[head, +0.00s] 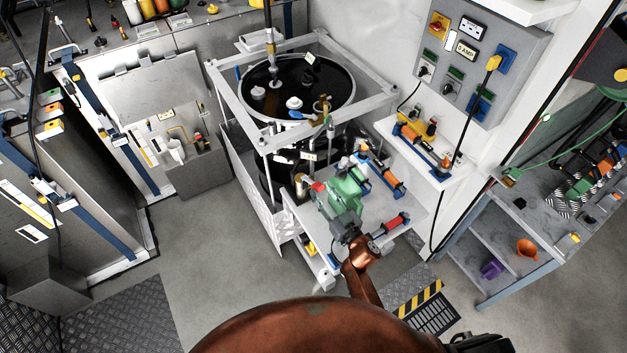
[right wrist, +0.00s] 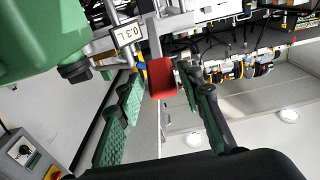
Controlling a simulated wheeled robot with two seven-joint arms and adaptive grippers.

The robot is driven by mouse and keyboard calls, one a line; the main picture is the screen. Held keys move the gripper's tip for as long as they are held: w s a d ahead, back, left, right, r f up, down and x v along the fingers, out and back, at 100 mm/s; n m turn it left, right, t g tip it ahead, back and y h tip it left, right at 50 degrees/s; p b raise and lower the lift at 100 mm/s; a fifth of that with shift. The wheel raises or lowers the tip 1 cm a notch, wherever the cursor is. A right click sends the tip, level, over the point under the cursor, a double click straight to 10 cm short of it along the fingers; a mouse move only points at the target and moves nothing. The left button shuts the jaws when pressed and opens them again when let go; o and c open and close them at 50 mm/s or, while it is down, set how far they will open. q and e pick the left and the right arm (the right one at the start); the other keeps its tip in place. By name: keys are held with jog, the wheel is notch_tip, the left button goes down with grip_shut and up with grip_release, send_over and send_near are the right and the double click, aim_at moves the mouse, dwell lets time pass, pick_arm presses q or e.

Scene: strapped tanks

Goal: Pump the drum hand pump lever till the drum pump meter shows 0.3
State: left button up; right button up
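The black drum (head: 330,84) stands inside a white frame, with fittings and a riser on its top. A red grip (right wrist: 162,78), which looks like the pump lever's handle, lies between the fingertips of my right gripper (right wrist: 165,88) in the right wrist view. There are gaps on both sides, so the gripper is open around the grip. A plate reading 0.3 L (right wrist: 125,32) sits close by. In the head view the right gripper (head: 325,191) is in front of the drum, hiding part of the pump area. I cannot read a meter value. My left gripper is out of view.
A white bench (head: 400,205) in front of the drum holds small tools. A large green body (right wrist: 35,35) is close at the left in the right wrist view. A socket panel (head: 465,65) is on the right wall, above grey shelves (head: 515,225).

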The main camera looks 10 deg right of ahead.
jog(key=shift+o, duration=1.1)
jog(key=p+v, duration=0.2)
jog(key=v, duration=0.5)
jog(key=shift+p, duration=0.4)
jog(key=shift+f, duration=0.1)
